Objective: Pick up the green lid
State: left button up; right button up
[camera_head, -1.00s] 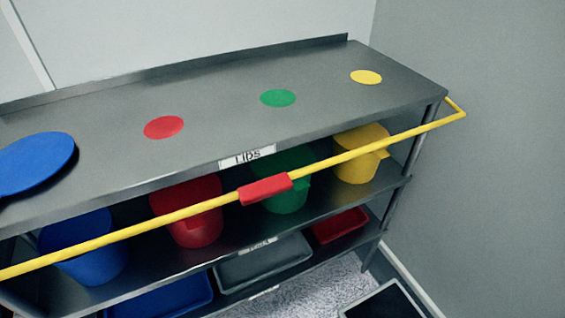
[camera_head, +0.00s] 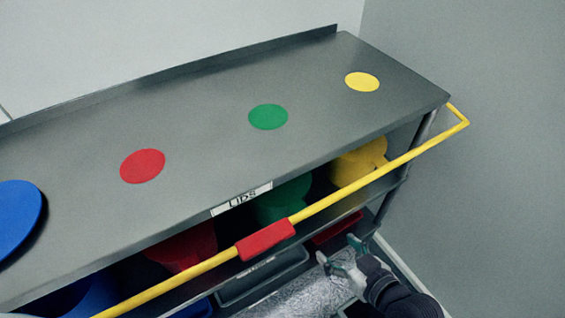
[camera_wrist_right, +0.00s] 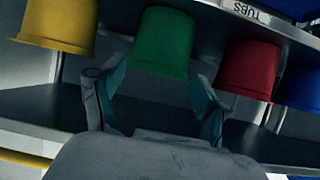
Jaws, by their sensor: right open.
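The green lid (camera_head: 268,117) is a flat round disc lying on the top shelf of the grey rack, between the red and yellow discs. It is unobstructed in the head view and does not show in the right wrist view. My right gripper (camera_head: 338,249) is open and empty, in front of the rack and lower than the top shelf, outside the yellow bar. In the right wrist view its spread fingers (camera_wrist_right: 149,78) face the tubs, with the green tub (camera_wrist_right: 165,42) beyond the gap. My left gripper is not in view.
A red disc (camera_head: 142,166), a yellow disc (camera_head: 362,82) and a larger blue disc (camera_head: 15,218) lie on the top shelf (camera_head: 205,125). A yellow bar (camera_head: 370,178) with a red sleeve (camera_head: 265,240) runs along the rack's front. Coloured tubs stand below. A wall is at right.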

send_near(296, 204)
jog(key=shift+t+y, duration=0.4)
jog(key=p+x, duration=0.1)
jog(key=x, duration=0.2)
jog(key=f+p+x, duration=0.1)
jog(key=p+x, duration=0.1)
jog(key=x, duration=0.2)
jog(key=shift+d, duration=0.2)
jog(key=shift+w+a+f, duration=0.15)
jog(key=shift+w, duration=0.05)
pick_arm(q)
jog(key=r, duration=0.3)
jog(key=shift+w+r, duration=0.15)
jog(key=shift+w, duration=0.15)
pick_arm(e)
jog(key=shift+s, duration=0.1)
jog(key=shift+c, duration=0.3)
jog(key=c, duration=1.2)
